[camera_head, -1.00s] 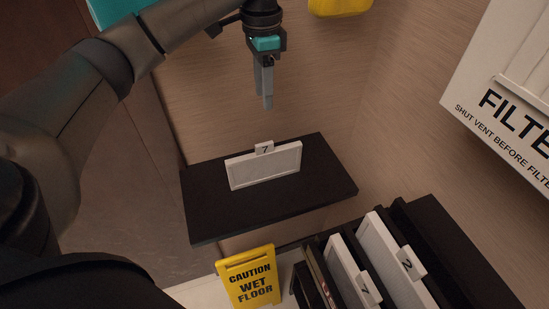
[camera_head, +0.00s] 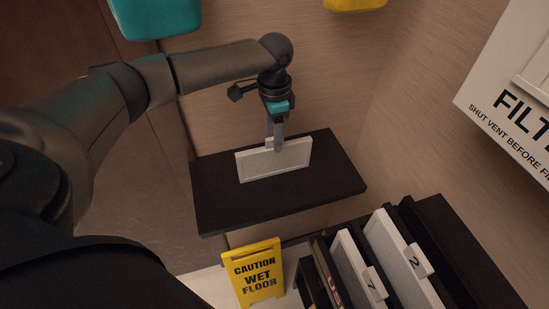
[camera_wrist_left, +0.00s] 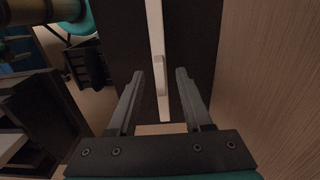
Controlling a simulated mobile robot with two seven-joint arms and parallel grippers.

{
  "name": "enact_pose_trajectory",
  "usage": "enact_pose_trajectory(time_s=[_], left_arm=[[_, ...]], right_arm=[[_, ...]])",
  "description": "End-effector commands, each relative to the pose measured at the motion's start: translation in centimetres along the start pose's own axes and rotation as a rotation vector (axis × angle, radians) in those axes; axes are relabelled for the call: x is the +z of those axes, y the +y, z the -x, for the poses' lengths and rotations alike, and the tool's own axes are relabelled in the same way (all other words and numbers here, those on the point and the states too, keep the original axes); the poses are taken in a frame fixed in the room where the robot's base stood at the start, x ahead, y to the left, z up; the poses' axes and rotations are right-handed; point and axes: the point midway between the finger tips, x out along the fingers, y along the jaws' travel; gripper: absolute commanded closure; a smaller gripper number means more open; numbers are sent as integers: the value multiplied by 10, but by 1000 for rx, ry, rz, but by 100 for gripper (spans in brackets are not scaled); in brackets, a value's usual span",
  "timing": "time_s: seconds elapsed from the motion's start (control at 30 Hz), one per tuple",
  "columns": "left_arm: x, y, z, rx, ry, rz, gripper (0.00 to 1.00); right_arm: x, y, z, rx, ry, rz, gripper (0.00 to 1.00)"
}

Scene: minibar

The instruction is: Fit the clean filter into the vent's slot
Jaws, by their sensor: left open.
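A white framed filter (camera_head: 255,166) stands upright on a black shelf (camera_head: 225,205). A small tab on its top edge is mostly hidden behind my left gripper in the head view. My left gripper (camera_head: 277,148) is open and points down at the tab. In the left wrist view its fingers (camera_wrist_left: 160,74) lie on either side of the filter's top edge (camera_wrist_left: 156,25) and tab, with gaps showing on both sides. The white vent panel (camera_head: 500,85), lettered about filters and shutting the vent, is on the right, cut off by the picture edge; its slot is not clearly visible. My right gripper is not in view.
A black rack at the bottom right holds two more white filters, tagged 7 (camera_head: 352,262) and 2 (camera_head: 386,242). A yellow wet-floor sign (camera_head: 254,273) stands left of it. Teal (camera_head: 158,15) and yellow (camera_head: 352,4) objects are at the top.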

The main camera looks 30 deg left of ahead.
Motion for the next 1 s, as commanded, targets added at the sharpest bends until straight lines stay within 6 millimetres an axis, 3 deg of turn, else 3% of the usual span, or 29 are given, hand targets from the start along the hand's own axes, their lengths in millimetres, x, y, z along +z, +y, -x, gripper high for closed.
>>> enact_pose_trajectory(time_s=[0.23,0.67,1.0], left_arm=[[0,0,-2,-1,1,0,50],[0,0,-2,-1,1,0,98],[0,0,-1,-1,1,0,100]], right_arm=[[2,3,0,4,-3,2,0],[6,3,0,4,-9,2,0],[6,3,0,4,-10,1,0]])
